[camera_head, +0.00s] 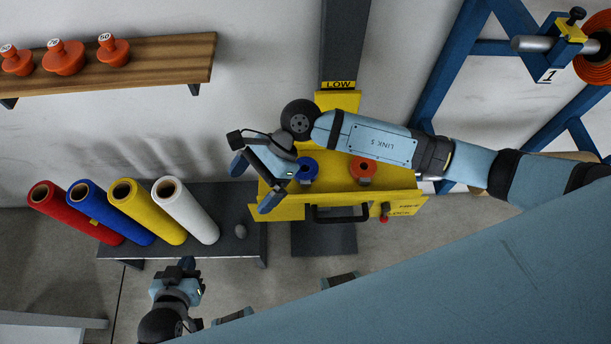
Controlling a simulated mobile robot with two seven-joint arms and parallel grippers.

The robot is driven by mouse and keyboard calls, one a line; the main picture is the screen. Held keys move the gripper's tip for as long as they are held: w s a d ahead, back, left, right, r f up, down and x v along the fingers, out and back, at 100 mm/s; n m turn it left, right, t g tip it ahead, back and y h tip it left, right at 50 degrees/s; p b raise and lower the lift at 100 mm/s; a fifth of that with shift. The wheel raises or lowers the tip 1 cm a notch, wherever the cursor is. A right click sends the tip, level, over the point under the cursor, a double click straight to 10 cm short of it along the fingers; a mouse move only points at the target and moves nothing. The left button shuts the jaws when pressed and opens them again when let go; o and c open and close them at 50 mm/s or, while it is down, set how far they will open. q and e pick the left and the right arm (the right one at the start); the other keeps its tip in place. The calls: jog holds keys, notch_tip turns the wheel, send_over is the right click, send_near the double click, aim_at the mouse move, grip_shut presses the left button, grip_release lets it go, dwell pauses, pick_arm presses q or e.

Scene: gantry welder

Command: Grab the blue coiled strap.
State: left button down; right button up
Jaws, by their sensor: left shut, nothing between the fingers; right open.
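The blue coiled strap (308,171) is a small round coil on the yellow tray (400,182), partly covered by my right gripper and wrist. An orange coil (362,170) sits to its right on the same tray. My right gripper (252,184) is open, its two blue fingers spread over the tray's left end, left of the blue coil. Nothing shows between them, and I cannot tell its height above the tray. My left gripper (187,265) is shut and empty at the lower left, in front of the dark bench.
The dark bench (225,200) holds red, blue, yellow and white rolls (187,211) and a small grey object (240,231). A black handle (338,217) fronts the tray. A wooden shelf (160,65) carries orange knobbed weights. A blue frame (455,75) stands right.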

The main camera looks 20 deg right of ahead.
jog(key=w+d+f+n+t+h+b, duration=0.1)
jog(key=w+d+f+n+t+h, duration=0.1)
jog(key=w+d+f+n+h, duration=0.35)
jog(key=t+h, duration=0.2)
jog(key=h, duration=0.2)
send_over(305, 169)
jog(key=f, duration=0.6)
jog(key=shift+w+a+f, duration=0.15)
jog(key=shift+a+f, duration=0.05)
jog(key=shift+a, duration=0.1)
jog(key=shift+s+d+f, duration=0.1)
jog(key=shift+d+f, duration=0.05)
jog(key=shift+f, duration=1.4)
jog(key=shift+s+d+f, duration=0.1)
jog(key=shift+f, duration=1.45)
jog(key=c, duration=1)
